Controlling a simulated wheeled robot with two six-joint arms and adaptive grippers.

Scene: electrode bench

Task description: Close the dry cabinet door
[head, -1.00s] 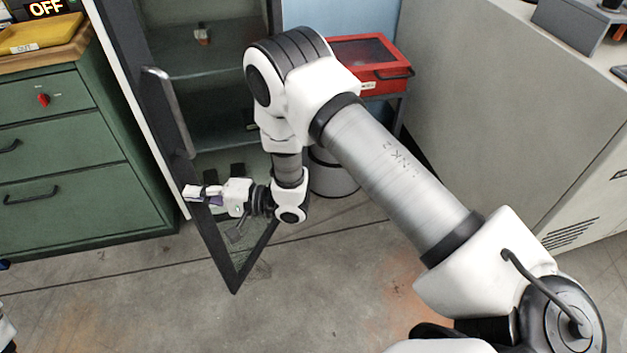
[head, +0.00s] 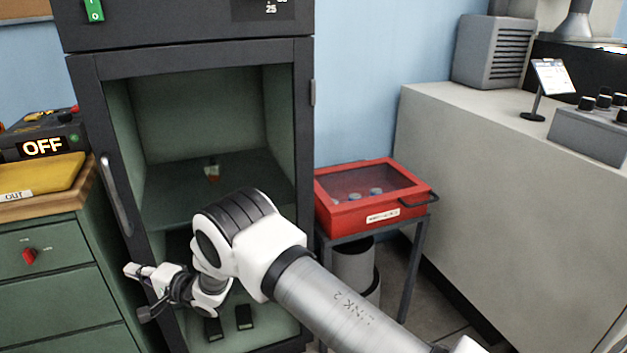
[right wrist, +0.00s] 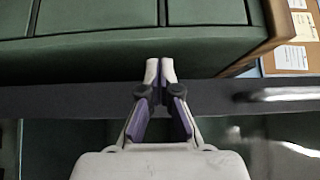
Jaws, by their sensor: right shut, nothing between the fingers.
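The dry cabinet (head: 190,28) is a tall dark unit with a green interior. Its door (head: 95,110) is a dark frame with a clear pane, hinged on the right, with a grey handle (head: 115,195) on its left stile. The exact gap between door and cabinet is hard to tell. My right gripper (head: 128,268) is shut and empty, at the door's left stile below the handle. In the right wrist view its fingertips (right wrist: 160,68) lie across the dark door frame (right wrist: 60,100), with the handle (right wrist: 285,94) to the right. Contact cannot be told. My left gripper is out of view.
Green drawers (head: 50,310) with a yellow tray (head: 40,178) on top stand left of the cabinet. A red case (head: 370,195) on a small stand is to the right. A large grey bench (head: 500,200) fills the right side.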

